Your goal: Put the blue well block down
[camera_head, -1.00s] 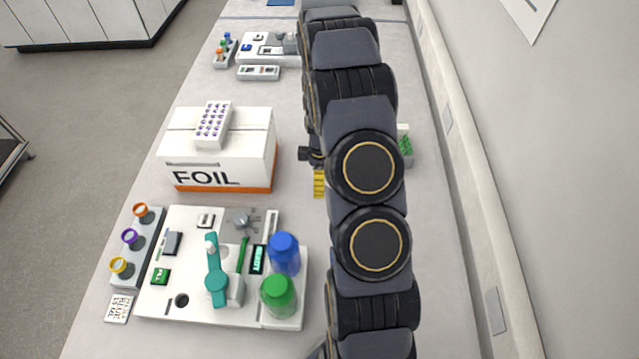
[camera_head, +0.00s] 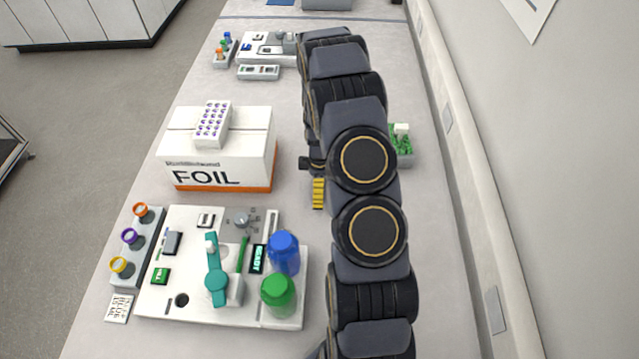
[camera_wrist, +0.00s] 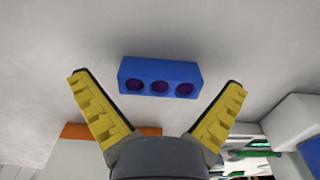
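The blue well block (camera_wrist: 160,70) shows in the wrist view, with three dark purple wells along its face. It lies on the pale counter surface, just beyond and between my fingertips. My gripper (camera_wrist: 158,82) is open, its two yellow fingers spread wide, with a gap on each side of the block. In the head view, one yellow finger of my gripper (camera_head: 318,193) shows left of my arm. The block is hidden behind my arm there.
A FOIL box (camera_head: 222,160) with a white purple-dotted rack (camera_head: 212,124) on it stands left of my gripper. A white station (camera_head: 190,300) with a blue bottle (camera_head: 284,252) and a green bottle (camera_head: 278,294) is in front. A green-filled container (camera_head: 402,147) sits right of my arm.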

